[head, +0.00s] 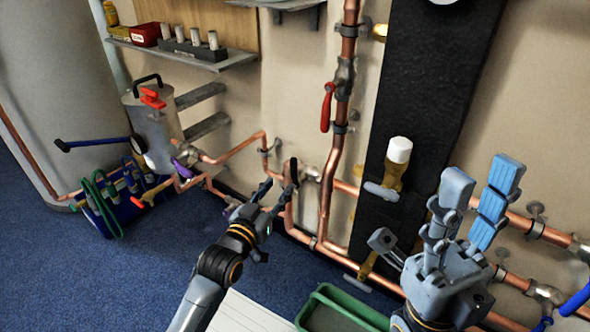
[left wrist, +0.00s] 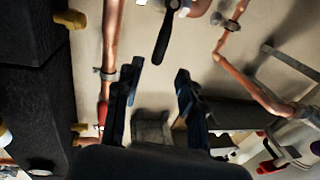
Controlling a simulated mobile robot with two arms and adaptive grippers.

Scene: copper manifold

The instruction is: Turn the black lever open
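The black lever (head: 293,170) sits on a valve (head: 309,172) in the copper pipework, near the middle of the head view. In the left wrist view the black lever (left wrist: 162,42) hangs down from its valve at the top. My left gripper (head: 276,192) is open just below and left of the lever. In the left wrist view its two fingers (left wrist: 158,78) stand apart, with the lever above the gap between them. Nothing shows between the fingers. My right gripper (head: 437,212) is open and empty at the right, in front of the wall.
A red lever (head: 326,108) is on the vertical pipe above. A purple lever (head: 183,150) is to the left. A black panel (head: 425,85) with a white-capped valve (head: 398,151) stands right of the pipes. A green crate (head: 345,307) lies below.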

